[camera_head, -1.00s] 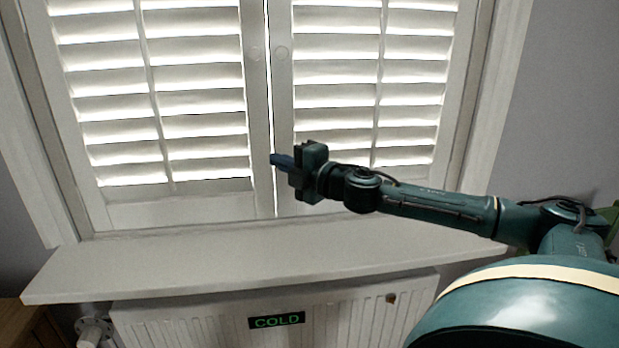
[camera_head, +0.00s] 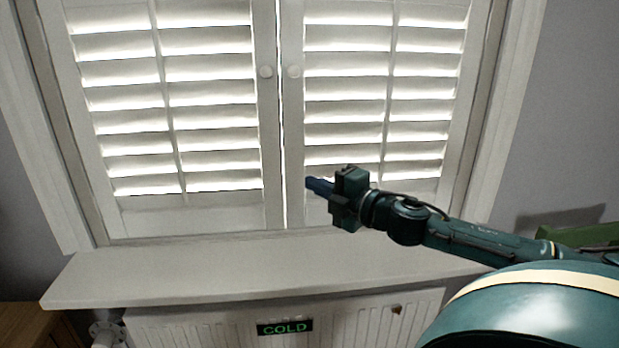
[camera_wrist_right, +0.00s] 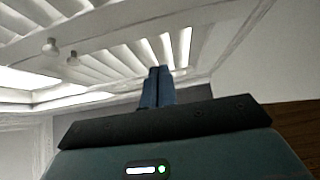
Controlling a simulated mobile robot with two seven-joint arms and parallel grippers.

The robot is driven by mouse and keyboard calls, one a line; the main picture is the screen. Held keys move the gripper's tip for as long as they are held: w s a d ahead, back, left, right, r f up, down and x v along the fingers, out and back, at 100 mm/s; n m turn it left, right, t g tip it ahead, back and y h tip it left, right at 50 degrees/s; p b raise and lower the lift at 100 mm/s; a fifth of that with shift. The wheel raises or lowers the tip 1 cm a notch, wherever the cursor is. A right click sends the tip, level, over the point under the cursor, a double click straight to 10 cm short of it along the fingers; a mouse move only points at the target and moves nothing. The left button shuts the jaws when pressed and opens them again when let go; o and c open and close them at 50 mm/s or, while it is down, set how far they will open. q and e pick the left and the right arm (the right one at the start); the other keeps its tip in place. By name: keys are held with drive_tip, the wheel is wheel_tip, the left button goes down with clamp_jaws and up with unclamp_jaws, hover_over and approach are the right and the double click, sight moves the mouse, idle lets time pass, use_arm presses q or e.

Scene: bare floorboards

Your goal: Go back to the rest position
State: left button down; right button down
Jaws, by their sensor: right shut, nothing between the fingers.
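My right gripper (camera_head: 319,187) is in front of the lower part of the window shutters in the head view, above the sill. Its arm comes in from the lower right. In the right wrist view its two blue fingers (camera_wrist_right: 157,88) lie together with nothing between them. My left gripper shows in neither view.
White louvred shutters (camera_head: 215,125) stand closed, with two round knobs near the middle. A white sill (camera_head: 180,275) runs below them. Under it is a white radiator (camera_head: 220,325) with a sign reading COLD (camera_head: 285,327). A wooden surface (camera_head: 25,325) shows at the lower left.

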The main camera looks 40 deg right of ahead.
drive_tip(key=shift+s, duration=0.1)
drive_tip(key=s+a+f+m+g+h, duration=0.1)
drive_tip(key=s+f+m+g+h, duration=0.1)
drive_tip(key=s+f+m, duration=0.35)
drive_tip(key=s+a+f+m+g+h, duration=0.1)
drive_tip(key=s+f+m+g+h, duration=0.15)
drive_tip(key=f, duration=0.55)
drive_tip(key=s+a+f+m+g+h, duration=0.1)
drive_tip(key=s+f+m+g+h, duration=0.15)
drive_tip(key=s+f+m, duration=0.35)
drive_tip(key=s+a+f+m+g+y, duration=0.25)
drive_tip(key=s+a+f+g, duration=0.2)
drive_tip(key=a, duration=0.45)
drive_tip(key=s+a+f+m+g+y, duration=0.1)
drive_tip(key=s+a+f+g+y, duration=0.3)
drive_tip(key=a, duration=0.6)
drive_tip(key=w+a+f+n+t+y+p, duration=0.1)
drive_tip(key=w+a+f+t+p, duration=0.1)
drive_tip(key=w+a+t, duration=0.3)
drive_tip(key=a+t+p, duration=0.1)
drive_tip(key=t, duration=0.2)
drive_tip(key=shift+f+y, duration=0.3)
drive_tip(key=shift+y, duration=0.05)
drive_tip(key=shift+d+t, duration=0.15)
drive_tip(key=shift+t, duration=0.1)
